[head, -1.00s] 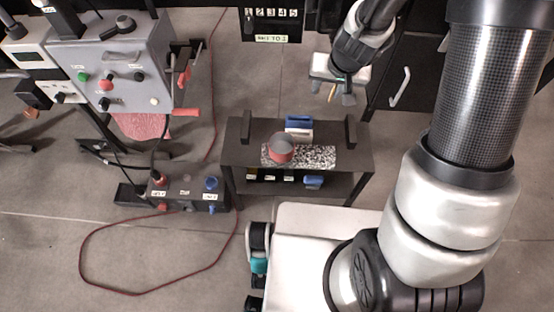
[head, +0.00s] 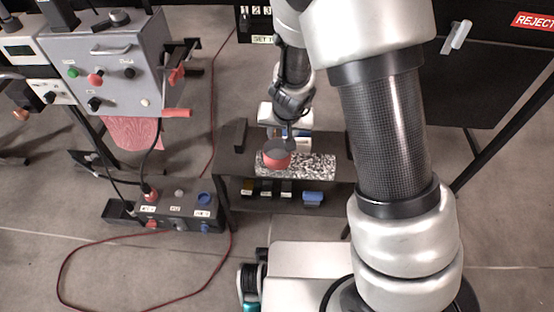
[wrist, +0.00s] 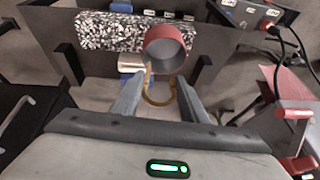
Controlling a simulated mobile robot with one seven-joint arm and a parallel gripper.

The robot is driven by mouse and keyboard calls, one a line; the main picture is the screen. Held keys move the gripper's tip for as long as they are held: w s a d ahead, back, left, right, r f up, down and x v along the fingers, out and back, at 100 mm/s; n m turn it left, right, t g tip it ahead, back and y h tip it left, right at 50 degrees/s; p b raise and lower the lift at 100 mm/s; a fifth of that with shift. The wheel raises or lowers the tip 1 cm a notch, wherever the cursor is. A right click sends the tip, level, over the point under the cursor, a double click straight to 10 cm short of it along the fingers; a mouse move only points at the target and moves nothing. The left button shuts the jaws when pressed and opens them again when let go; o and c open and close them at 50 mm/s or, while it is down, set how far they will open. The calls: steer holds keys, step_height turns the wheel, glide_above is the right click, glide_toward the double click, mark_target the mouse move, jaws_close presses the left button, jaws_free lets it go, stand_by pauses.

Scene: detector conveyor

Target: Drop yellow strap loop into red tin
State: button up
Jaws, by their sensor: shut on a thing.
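The red tin (head: 277,160) stands open-topped on the speckled mat of the low dark table. It also shows in the wrist view (wrist: 166,60), just beyond my fingertips, with its grey inside visible. My gripper (head: 287,134) is above and behind the tin in the head view. In the wrist view my gripper (wrist: 160,88) is shut on the yellow strap loop (wrist: 158,103), which hangs between the fingers as a thin tan-yellow ring. The loop is outside the tin in the wrist picture; its height over the tin is hard to tell. In the head view the loop is hidden or too small to make out.
The speckled mat (head: 318,166) lies on the table (head: 232,162), which has upright blocks at its ends. A blue-and-white item (wrist: 131,62) stands behind the tin. Small things lie on the lower shelf. A grey control box (head: 110,75) and red cable are at left.

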steer(key=shift+f+b, duration=0.5)
steer(key=shift+f, duration=0.45)
steer(key=o, duration=1.1)
steer(key=p+v, duration=1.1)
steer(key=v, duration=0.6)
steer(key=shift+r, duration=0.25)
steer(key=shift+r, duration=0.1)
